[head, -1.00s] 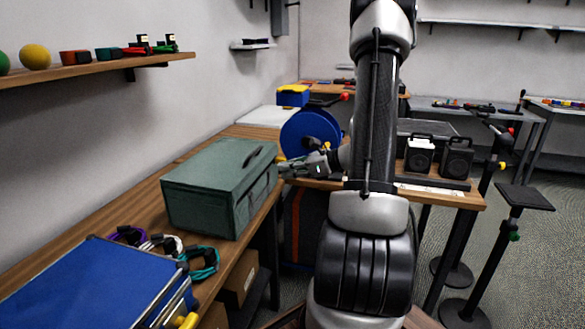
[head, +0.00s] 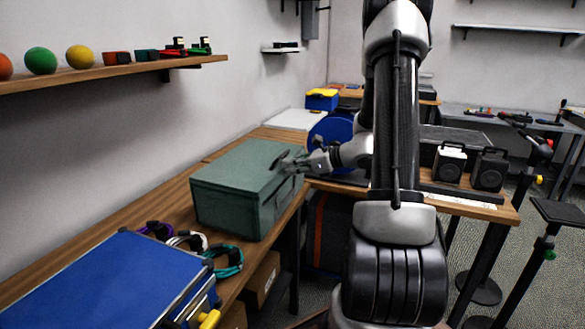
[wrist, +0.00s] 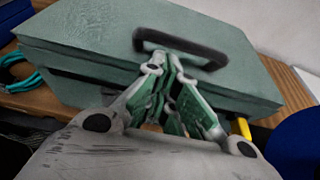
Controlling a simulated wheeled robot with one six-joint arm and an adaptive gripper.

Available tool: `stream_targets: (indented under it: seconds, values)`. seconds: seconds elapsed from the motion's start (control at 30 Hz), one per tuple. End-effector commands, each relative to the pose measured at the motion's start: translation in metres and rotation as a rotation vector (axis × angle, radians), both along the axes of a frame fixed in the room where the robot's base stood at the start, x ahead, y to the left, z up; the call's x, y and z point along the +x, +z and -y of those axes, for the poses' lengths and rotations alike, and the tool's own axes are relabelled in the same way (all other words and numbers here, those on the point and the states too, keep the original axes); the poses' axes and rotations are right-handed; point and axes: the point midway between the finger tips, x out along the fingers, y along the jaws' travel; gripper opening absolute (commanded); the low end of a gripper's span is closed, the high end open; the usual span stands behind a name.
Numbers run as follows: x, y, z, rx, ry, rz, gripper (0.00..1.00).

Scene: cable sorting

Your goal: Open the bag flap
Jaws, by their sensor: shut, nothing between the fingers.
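The green bag (head: 232,199) is box-shaped and stands upright on the wooden bench in the head view. Its flap (head: 240,165) is the top lid, lying closed, with a dark handle on it. In the wrist view the flap (wrist: 95,28) and its dark handle (wrist: 180,48) lie just ahead of the fingers. My gripper (head: 284,163) is at the right end of the bag's top, close to the handle. In the wrist view my gripper (wrist: 168,62) is shut and empty, its tips overlapping the handle's near side. I cannot tell whether they touch it.
Coiled cables (head: 190,241) and a blue case (head: 105,280) lie on the bench (head: 175,208) left of the bag. A blue reel (head: 330,130) stands behind my gripper. Two speakers (head: 468,165) stand on the right table. A wall shelf (head: 110,72) holds small items.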

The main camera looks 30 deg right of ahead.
Motion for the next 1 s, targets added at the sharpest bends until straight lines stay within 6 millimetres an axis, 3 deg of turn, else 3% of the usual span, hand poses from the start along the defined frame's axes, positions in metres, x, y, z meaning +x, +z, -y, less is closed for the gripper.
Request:
stream_targets:
  seconds: [0.17,0.37,0.67,1.0]
  values:
    - [0.001,0.007,-0.001,-0.016,0.002,-0.015,0.00]
    - [0.005,0.034,-0.004,-0.075,0.003,-0.080,0.00]
    - [0.024,0.100,-0.021,-0.235,0.008,-0.271,0.00]
    - [0.066,0.168,-0.054,-0.429,0.010,-0.528,0.00]
